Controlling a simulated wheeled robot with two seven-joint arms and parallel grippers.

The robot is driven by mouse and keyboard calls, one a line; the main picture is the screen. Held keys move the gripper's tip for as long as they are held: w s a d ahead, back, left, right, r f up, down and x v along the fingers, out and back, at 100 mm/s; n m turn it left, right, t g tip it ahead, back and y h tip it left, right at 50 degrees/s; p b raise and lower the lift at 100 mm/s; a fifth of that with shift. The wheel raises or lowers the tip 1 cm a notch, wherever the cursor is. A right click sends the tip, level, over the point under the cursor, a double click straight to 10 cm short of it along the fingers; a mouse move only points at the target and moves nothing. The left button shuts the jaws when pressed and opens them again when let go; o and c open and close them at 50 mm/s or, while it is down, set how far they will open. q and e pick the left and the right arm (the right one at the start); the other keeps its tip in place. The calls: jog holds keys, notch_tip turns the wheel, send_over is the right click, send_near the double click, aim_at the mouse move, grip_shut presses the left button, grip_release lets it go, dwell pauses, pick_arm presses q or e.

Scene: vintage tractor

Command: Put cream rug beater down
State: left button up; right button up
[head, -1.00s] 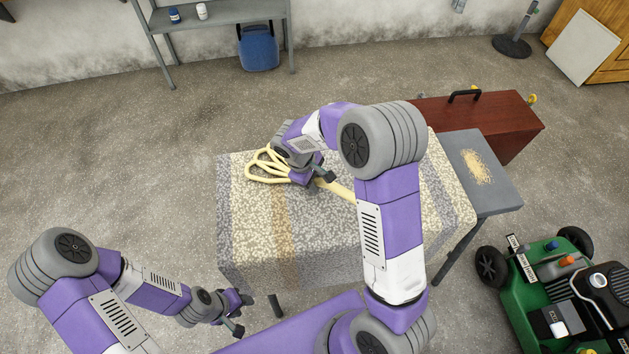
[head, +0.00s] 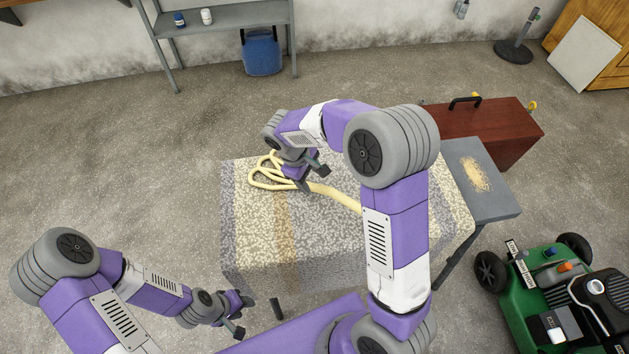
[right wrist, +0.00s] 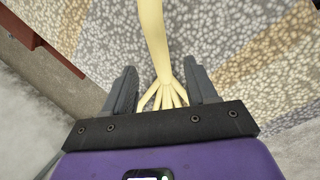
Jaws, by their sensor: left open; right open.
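The cream rug beater (head: 333,196) lies on the patterned rug (head: 250,235) that covers the table. Its looped head is at the left and its handle runs right, partly hidden behind my right arm. My right gripper (head: 314,178) is open just above the beater, near where the loops meet the handle. In the right wrist view, the beater (right wrist: 154,45) passes between the two spread fingers of my right gripper (right wrist: 163,88), with a gap on both sides. My left gripper (head: 242,314) is open and empty at the lower left, off the table's near side.
A grey board (head: 497,205) with a pile of yellowish grains (head: 476,174) adjoins the rug at the right. A dark red case (head: 490,128) stands behind it. A green mower (head: 550,300) is at the lower right. Floor at the left is clear.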

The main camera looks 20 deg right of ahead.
pick_arm(q)
jog(key=shift+r+p, duration=0.6)
jog(key=shift+r, duration=0.25)
pick_arm(e)
jog(key=v, duration=0.5)
